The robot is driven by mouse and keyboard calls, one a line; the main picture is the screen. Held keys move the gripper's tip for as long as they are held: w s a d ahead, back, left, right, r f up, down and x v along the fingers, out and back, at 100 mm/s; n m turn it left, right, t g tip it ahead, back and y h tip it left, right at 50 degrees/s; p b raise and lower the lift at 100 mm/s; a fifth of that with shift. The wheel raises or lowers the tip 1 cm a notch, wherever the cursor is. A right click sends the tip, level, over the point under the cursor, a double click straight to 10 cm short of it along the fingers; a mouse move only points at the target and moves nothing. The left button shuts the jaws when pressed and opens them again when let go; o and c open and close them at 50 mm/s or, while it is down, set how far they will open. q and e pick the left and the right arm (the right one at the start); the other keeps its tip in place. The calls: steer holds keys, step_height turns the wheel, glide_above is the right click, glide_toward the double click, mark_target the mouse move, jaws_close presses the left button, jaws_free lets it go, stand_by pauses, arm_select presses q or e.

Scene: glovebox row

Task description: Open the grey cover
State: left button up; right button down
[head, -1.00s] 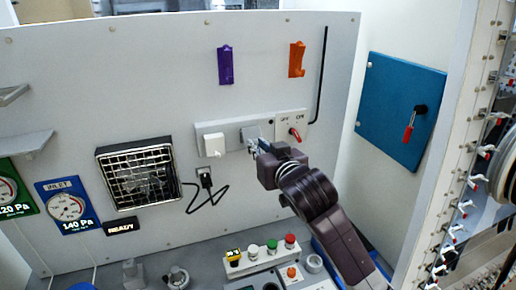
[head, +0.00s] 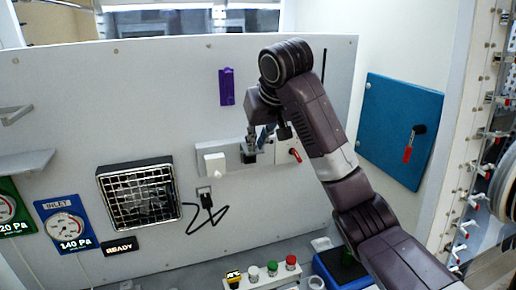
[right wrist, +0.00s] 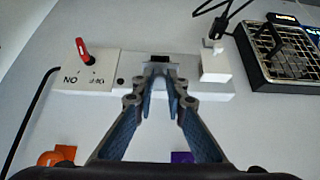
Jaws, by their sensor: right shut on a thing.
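The grey cover is on the pale strip (head: 231,155) fixed to the upright panel. My right gripper (head: 257,140) reaches it from above, its wrist bent over and its fingers pointing down. In the right wrist view the fingers (right wrist: 160,84) are shut on the grey cover (right wrist: 158,70), of which only a small part shows between the tips. A dark opening (right wrist: 160,59) shows just beyond the tips, so the cover appears swung up off it. My left gripper is not in view.
A white plug block (head: 214,166) sits left of the cover and a red switch (head: 295,154) right of it. A purple holder (head: 226,87) is above, an orange one (right wrist: 57,155) lower in the wrist view. A blue door (head: 399,128) stands at right.

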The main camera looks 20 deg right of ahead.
steer(key=shift+w+r+g, duration=0.8)
steer(key=shift+g, duration=0.6)
steer(key=shift+w+r+g, duration=0.2)
steer(key=shift+w+g, duration=0.15)
steer(key=shift+g, duration=0.35)
steer(key=c, duration=2.2)
jaws_free()
steer(key=shift+c, duration=0.2)
steer(key=o, duration=0.3)
steer(key=shift+w+f, duration=0.1)
steer(key=shift+w, duration=0.1)
steer(key=shift+s, duration=0.1)
steer(key=v, duration=0.7)
steer(key=shift+r, duration=0.2)
steer(key=shift+a, duration=0.1)
